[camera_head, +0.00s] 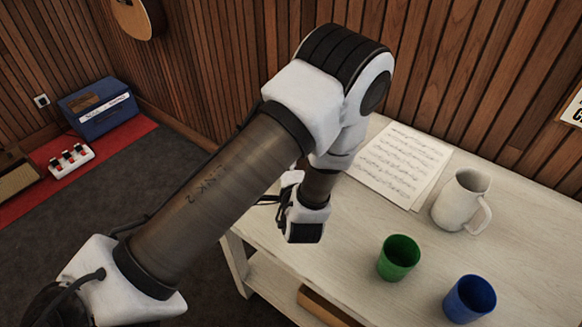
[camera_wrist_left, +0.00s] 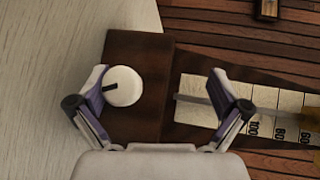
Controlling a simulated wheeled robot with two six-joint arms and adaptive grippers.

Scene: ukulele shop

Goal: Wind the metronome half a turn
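The metronome (camera_wrist_left: 140,55) shows only in the left wrist view, as a dark brown wooden body with a pale number scale (camera_wrist_left: 196,88). On its side is a round white winding knob (camera_wrist_left: 124,92) with a dark bar. My left gripper (camera_wrist_left: 158,88) is open, its fingers spread wide. The left finger overlaps the knob's left edge in the picture; I cannot tell whether they touch. The other finger lies over the scale. In the head view my left arm reaches over the table and hides the metronome. My right gripper is not in view.
The pale table (camera_head: 345,255) carries music sheets (camera_head: 398,165), a white jug (camera_head: 461,200), a green cup (camera_head: 399,257) and a blue cup (camera_head: 469,299) to the right of my left arm. A plank wall (camera_head: 450,75) stands behind.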

